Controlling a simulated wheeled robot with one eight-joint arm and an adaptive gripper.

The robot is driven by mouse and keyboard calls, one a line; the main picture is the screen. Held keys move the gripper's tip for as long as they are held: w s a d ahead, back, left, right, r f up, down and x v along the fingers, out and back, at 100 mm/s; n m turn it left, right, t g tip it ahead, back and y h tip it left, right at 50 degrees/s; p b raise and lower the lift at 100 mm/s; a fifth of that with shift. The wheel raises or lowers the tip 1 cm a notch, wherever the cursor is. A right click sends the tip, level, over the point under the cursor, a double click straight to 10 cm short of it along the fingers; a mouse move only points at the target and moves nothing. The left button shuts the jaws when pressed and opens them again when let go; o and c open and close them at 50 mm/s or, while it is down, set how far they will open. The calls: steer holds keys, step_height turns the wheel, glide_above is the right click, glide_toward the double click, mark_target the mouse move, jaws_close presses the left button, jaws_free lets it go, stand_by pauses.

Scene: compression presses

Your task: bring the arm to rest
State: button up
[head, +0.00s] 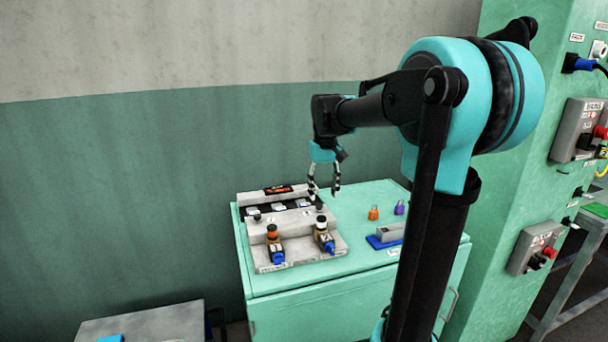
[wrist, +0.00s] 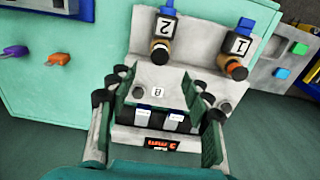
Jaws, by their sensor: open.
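My gripper (head: 324,188) hangs from my raised arm, fingers down, above the back part of a grey stepped control block on a green cabinet. In the wrist view my gripper (wrist: 158,92) has its two fingers spread wide with nothing between them. The control block (head: 335,246) shows beyond and between the fingers in the wrist view (wrist: 190,78). It carries two blue-based fittings, labelled 1 (wrist: 240,45) and 2 (wrist: 165,25) in the wrist view. A small display with red characters (wrist: 160,144) sits on the block's far step.
The green cabinet (head: 300,290) has an orange padlock (head: 374,213), a purple padlock (head: 399,208) and a blue-based grey tray (head: 384,241) on top. A green panel with grey switch boxes (head: 534,248) stands at right. A grey table (head: 150,322) is at lower left.

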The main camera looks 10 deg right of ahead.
steer(key=s+d+f+m+t, duration=0.1)
steer(key=s+d+f+t, duration=0.1)
steer(key=s+f, duration=0.8)
steer(key=s+d+f+m+t, duration=0.1)
steer(key=s+f+t, duration=0.1)
steer(key=s+f, duration=0.8)
steer(key=shift+s+d+f, duration=0.4)
steer(key=shift+s, duration=0.3)
stand_by(0.6)
